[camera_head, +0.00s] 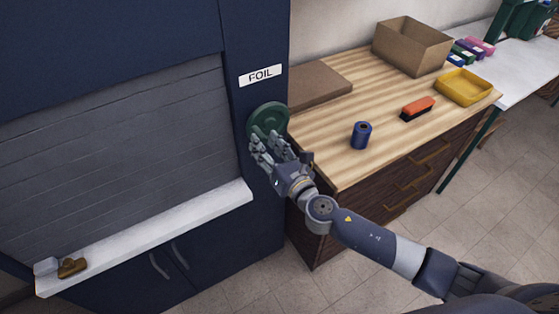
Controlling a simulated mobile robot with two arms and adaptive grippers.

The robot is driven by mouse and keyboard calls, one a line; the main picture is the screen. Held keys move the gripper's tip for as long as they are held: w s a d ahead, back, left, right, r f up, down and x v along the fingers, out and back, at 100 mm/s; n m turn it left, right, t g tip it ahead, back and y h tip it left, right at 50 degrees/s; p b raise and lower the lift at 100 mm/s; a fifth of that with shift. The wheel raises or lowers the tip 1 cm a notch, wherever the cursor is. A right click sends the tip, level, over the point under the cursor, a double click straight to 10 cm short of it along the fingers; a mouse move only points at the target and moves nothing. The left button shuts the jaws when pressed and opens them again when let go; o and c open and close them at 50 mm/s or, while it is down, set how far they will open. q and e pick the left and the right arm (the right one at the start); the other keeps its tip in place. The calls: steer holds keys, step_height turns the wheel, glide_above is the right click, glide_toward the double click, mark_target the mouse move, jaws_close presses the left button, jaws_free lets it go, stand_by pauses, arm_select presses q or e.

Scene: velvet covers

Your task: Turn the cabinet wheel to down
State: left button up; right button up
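The cabinet wheel (268,117) is a round green knob on the dark blue cabinet frame (262,200), just below a white label (260,76) that reads FOIL. My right gripper (268,150) is at the lower part of the wheel, with its fingers pointing up and left in front of it. The fingers overlap the wheel's lower edge; I cannot tell whether they touch or grip it. The hand hides the bottom of the wheel, and no mark for its turn position is clear. A grey slatted shutter (120,155) fills the cabinet front left of the wheel. My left gripper is not in view.
A white ledge (150,238) juts out below the shutter.

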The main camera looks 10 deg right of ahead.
steer(key=v, duration=0.8)
steer(key=shift+s, duration=0.25)
steer(key=shift+d, duration=0.1)
